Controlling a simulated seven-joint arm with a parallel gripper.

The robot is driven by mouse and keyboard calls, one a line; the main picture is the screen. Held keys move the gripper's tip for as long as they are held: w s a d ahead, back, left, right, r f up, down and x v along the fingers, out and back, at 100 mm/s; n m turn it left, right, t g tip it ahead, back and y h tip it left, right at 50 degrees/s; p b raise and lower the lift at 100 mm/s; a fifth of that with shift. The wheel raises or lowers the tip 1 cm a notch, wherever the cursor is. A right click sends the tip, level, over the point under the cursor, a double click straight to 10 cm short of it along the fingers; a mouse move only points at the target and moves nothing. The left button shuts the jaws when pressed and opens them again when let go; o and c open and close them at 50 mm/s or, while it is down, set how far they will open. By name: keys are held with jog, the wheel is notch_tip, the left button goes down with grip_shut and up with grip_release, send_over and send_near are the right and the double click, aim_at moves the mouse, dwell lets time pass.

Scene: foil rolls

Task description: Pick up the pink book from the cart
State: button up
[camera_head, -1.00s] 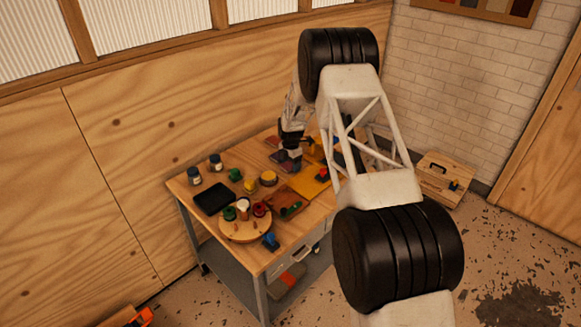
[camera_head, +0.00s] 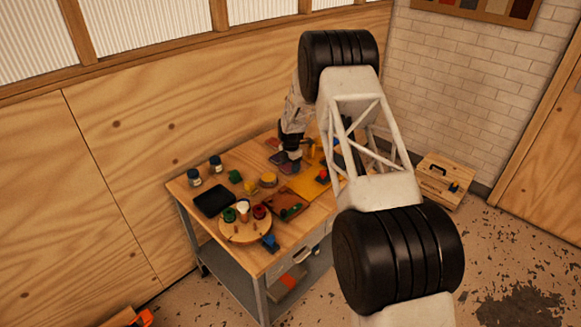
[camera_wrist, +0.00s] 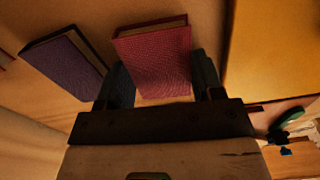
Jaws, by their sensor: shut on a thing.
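The pink book (camera_wrist: 153,62) is in the middle of the wrist view, with its textured cover facing the camera and its page edge at the top. My gripper (camera_wrist: 160,68) has one finger on each side of it and is shut on it. The fingers partly hide the book's sides. In the head view my gripper (camera_head: 289,158) is low over the back part of the cart (camera_head: 268,258). Whether the book touches the cart top is unclear.
A purple book (camera_wrist: 66,62) lies close to the left finger. A yellow board (camera_wrist: 277,45) is on the right. A black tray (camera_head: 214,200), a round wooden board (camera_head: 241,237) and several small items fill the cart's front. A plywood wall (camera_head: 130,130) stands behind.

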jog(key=shift+r, duration=0.1)
jog(key=shift+r, duration=0.8)
jog(key=shift+s+r, duration=0.1)
jog(key=shift+r, duration=0.85)
jog(key=s+d, duration=0.1)
jog(key=s, duration=0.4)
jog(key=s+r, duration=0.1)
jog(key=s, duration=0.4)
jog(key=s+d, duration=0.1)
jog(key=s, duration=0.4)
jog(key=shift+s+d+r, duration=0.15)
jog(key=shift+s+d, duration=0.15)
